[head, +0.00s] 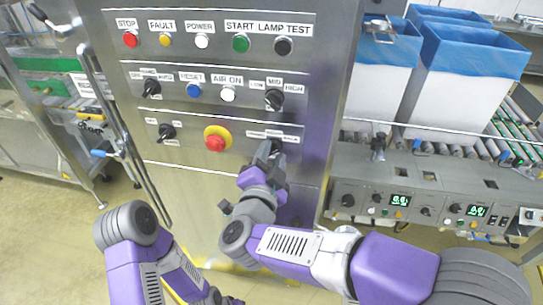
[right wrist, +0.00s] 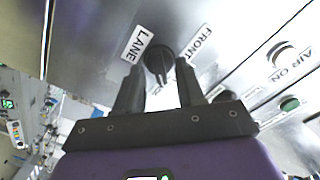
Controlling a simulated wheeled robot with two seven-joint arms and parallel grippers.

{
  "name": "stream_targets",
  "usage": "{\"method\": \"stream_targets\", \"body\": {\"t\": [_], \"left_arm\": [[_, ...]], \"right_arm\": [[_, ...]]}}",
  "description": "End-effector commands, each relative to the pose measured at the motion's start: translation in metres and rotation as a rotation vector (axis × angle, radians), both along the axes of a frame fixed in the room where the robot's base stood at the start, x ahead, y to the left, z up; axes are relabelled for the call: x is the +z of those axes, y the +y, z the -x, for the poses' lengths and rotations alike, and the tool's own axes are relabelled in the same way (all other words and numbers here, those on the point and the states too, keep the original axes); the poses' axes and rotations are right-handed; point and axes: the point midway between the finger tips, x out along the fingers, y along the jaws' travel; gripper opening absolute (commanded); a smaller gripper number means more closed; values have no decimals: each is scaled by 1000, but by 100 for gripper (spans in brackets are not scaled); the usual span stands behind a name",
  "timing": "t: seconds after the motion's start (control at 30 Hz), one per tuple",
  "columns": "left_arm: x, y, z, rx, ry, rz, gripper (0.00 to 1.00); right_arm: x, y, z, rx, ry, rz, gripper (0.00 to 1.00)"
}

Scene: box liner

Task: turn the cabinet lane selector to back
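The cabinet lane selector (right wrist: 159,60) is a black rotary knob on the steel panel, between the "LANE" label (right wrist: 137,45) and the "FRONT" label (right wrist: 201,44) in the right wrist view. I cannot tell its exact setting. In the head view my right gripper covers most of it, below a label strip (head: 276,136) with small words. My right gripper (right wrist: 158,88) is open, its two fingers spread to either side just short of the knob, with nothing held. It also shows in the head view (head: 268,153). My left arm is at the lower left; its gripper is not clearly visible.
A red emergency button (head: 215,143) on a yellow ring sits left of the lane selector. Another black selector (head: 167,132) is farther left, and the mid/high knob (head: 274,99) is above. A roller conveyor with blue-lined white boxes (head: 463,80) stands at right.

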Motion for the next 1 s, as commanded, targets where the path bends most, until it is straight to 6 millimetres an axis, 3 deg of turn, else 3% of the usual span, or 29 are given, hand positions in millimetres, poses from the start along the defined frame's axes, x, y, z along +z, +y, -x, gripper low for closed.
{"method": "stream_targets", "body": {"t": [0.17,0.4,0.6,1.0], "left_arm": [[2,0,0,0,0,0,43],[10,0,0,0,0,0,43],[12,0,0,0,0,0,43],[12,0,0,0,0,0,43]], "right_arm": [[1,3,9,3,0,0,38],[2,10,49,4,0,0,38],[0,14,71,1,0,1,38],[0,15,74,0,0,0,38]]}}
